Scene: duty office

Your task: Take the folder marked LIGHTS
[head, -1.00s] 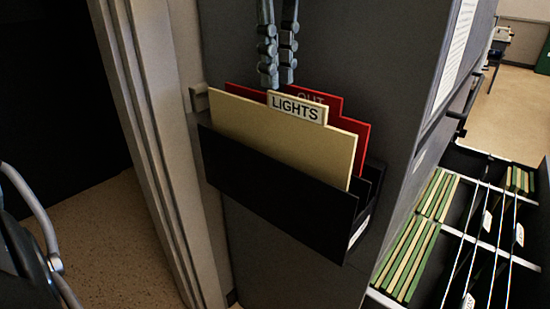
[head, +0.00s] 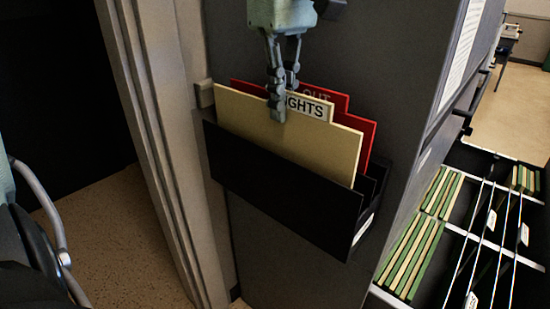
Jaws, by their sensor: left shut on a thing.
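The tan folder marked LIGHTS (head: 285,138) stands in a black wall holder (head: 280,195) on the side of a dark grey cabinet. Its white tab (head: 311,108) shows only "GHTS"; a finger covers the start of the word. My left gripper (head: 282,103) comes down from above and is shut on the folder's top edge at the left end of the tab, one finger in front of it and the other behind. A red folder marked OUT (head: 357,125) stands right behind the tan one. My right gripper is not in view.
A door frame (head: 155,150) stands close to the left of the holder. At right an open drawer (head: 465,225) holds several green and tan folders on rails.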

